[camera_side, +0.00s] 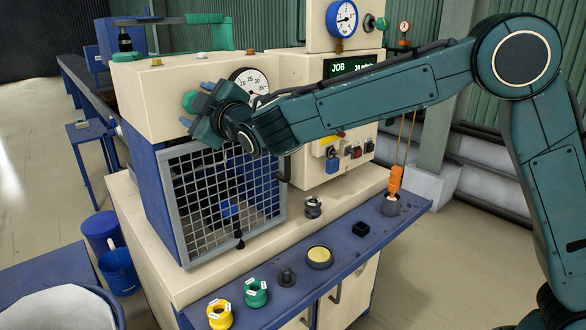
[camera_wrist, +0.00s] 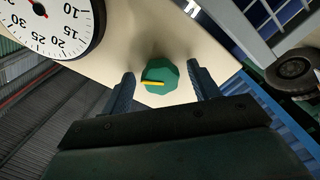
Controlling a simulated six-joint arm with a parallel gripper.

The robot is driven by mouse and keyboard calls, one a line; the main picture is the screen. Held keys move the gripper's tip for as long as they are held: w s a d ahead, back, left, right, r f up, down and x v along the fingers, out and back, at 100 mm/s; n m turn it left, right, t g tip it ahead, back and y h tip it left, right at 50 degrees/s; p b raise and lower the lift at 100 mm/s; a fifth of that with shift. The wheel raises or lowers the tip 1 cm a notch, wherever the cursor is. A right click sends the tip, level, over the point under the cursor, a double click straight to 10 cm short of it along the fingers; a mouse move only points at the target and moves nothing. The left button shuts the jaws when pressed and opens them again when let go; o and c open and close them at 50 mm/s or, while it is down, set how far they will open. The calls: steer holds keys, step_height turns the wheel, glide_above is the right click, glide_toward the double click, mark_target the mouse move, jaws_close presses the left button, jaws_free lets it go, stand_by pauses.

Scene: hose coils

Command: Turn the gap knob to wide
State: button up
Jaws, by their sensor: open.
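The knob (camera_wrist: 160,76) is green and many-sided, with a yellow pointer line, on the cream panel in the wrist view. The line lies roughly level across that picture. My gripper (camera_wrist: 163,82) is open, with one blue finger on each side of the knob and a visible space on both sides. I cannot tell how deep the fingers reach around it. In the side view my gripper (camera_side: 194,100) is at the front of the cream machine head, and the knob there is hard to make out behind it. No label for the knob's settings is readable.
A round dial (camera_wrist: 45,25) is beside the knob. A mesh guard (camera_side: 222,196) hangs below my gripper. The blue shelf (camera_side: 345,262) holds yellow and green coils, a dark fitting and a small dish. A screen (camera_side: 350,66) reads JOB.

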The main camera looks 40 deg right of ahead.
steer(key=shift+s, duration=0.1)
steer(key=s, duration=1.3)
steer(key=shift+s, duration=0.3)
steer(key=s+d+f+m+g+h, duration=0.1)
steer(key=s+d+f+m+g, duration=0.15)
steer(key=s+d, duration=0.4)
steer(key=s+d+f+m+g+h, duration=0.1)
steer(key=s+d+m+g, duration=0.25)
steer(key=d, duration=0.65)
steer(key=s+d+f+m+g+y, duration=0.1)
steer(key=s+d+f+g, duration=0.1)
steer(key=s, duration=0.8)
steer(key=s+d+f+m+g+y, duration=0.1)
steer(key=s+f+g, duration=0.3)
steer(key=s, duration=0.6)
steer(key=shift+s+d+f+m, duration=0.35)
steer(key=shift+d+f+m, duration=0.1)
steer(key=shift+d+m, duration=0.3)
